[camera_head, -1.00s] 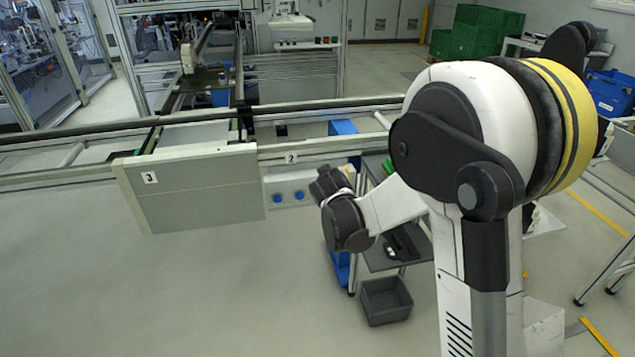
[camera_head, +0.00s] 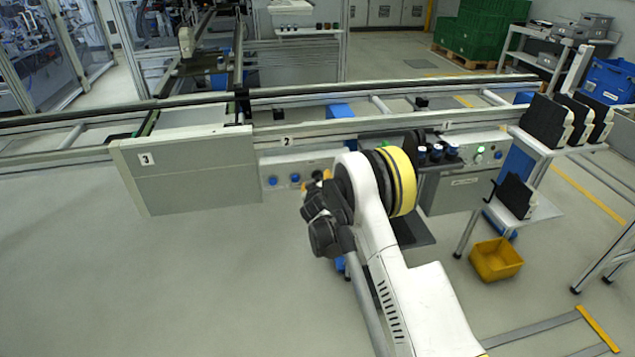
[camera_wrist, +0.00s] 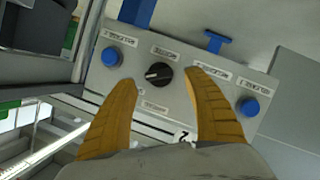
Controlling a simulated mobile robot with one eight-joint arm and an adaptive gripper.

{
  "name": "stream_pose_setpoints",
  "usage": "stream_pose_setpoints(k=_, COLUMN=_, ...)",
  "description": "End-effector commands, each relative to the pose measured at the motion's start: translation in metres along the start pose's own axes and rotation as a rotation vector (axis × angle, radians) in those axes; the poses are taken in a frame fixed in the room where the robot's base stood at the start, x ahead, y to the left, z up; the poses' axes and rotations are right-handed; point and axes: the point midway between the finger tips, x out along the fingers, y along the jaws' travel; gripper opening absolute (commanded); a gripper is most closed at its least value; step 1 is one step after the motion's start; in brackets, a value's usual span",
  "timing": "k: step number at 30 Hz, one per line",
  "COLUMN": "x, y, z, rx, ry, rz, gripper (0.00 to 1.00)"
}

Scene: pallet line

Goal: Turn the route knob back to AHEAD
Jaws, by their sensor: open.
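The route knob (camera_wrist: 158,75) is a round black knob with a pale pointer mark, on a light grey control panel (camera_wrist: 185,55) in the wrist view. Its pointer lies across the knob, with its pale end toward the left in this view. Small labels surround it, too blurred to read. My gripper (camera_wrist: 158,77) is open, its two yellow-orange fingers on either side of the knob in the picture; I cannot tell whether they touch it. In the head view my gripper (camera_head: 318,178) is at the right end of the panel (camera_head: 284,170), and my wrist hides the knob.
Blue buttons (camera_wrist: 112,57) and (camera_wrist: 248,107) flank the knob. In the head view, a grey box marked 3 (camera_head: 190,175) juts out left of the panel. A conveyor rail (camera_head: 330,128) runs above. A yellow bin (camera_head: 497,259) sits on the floor at right; open floor lies front left.

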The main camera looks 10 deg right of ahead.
Motion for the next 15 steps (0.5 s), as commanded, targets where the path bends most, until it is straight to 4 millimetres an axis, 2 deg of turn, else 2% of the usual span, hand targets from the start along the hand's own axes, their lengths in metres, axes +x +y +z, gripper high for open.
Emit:
stream_pose_setpoints(k=1, x=0.010, y=-0.001, z=0.002, rx=0.001, ry=0.000, rz=0.000, gripper=0.59)
stream_pose_setpoints(k=6, x=0.029, y=-0.001, z=0.001, rx=0.001, ry=0.000, rz=-0.001, gripper=0.59)
stream_pose_setpoints(k=15, x=0.034, y=0.000, z=-0.001, rx=0.000, ry=0.000, rz=-0.001, gripper=0.59)
